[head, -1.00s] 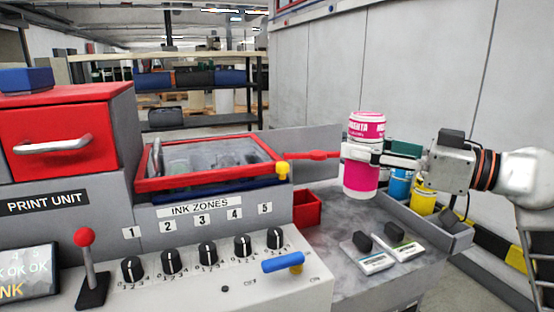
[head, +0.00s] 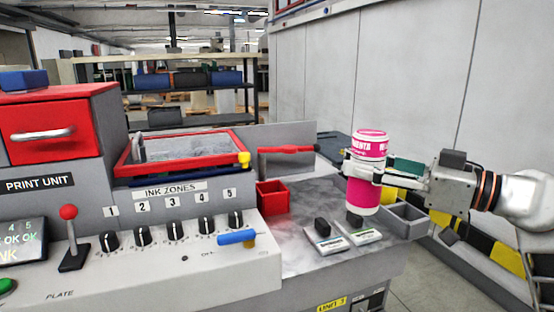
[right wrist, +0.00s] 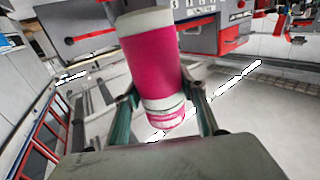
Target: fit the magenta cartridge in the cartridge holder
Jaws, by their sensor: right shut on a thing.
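The magenta cartridge (head: 364,195), a magenta cylinder with white bands and a lettered top, is held nearly upright above the right part of the grey worktop. My right gripper (head: 360,172) is shut around its upper middle from the right. In the right wrist view the cartridge (right wrist: 152,60) sits between the two fingers (right wrist: 162,98). A small red open-topped box (head: 272,197) stands on the worktop left of the cartridge, apart from it. I cannot tell whether this box is the cartridge holder. My left gripper is not in view.
Two flat pieces with dark grips (head: 324,238) lie on the worktop below the cartridge. The print unit's knob panel (head: 170,245) and red-framed lid (head: 185,150) fill the left.

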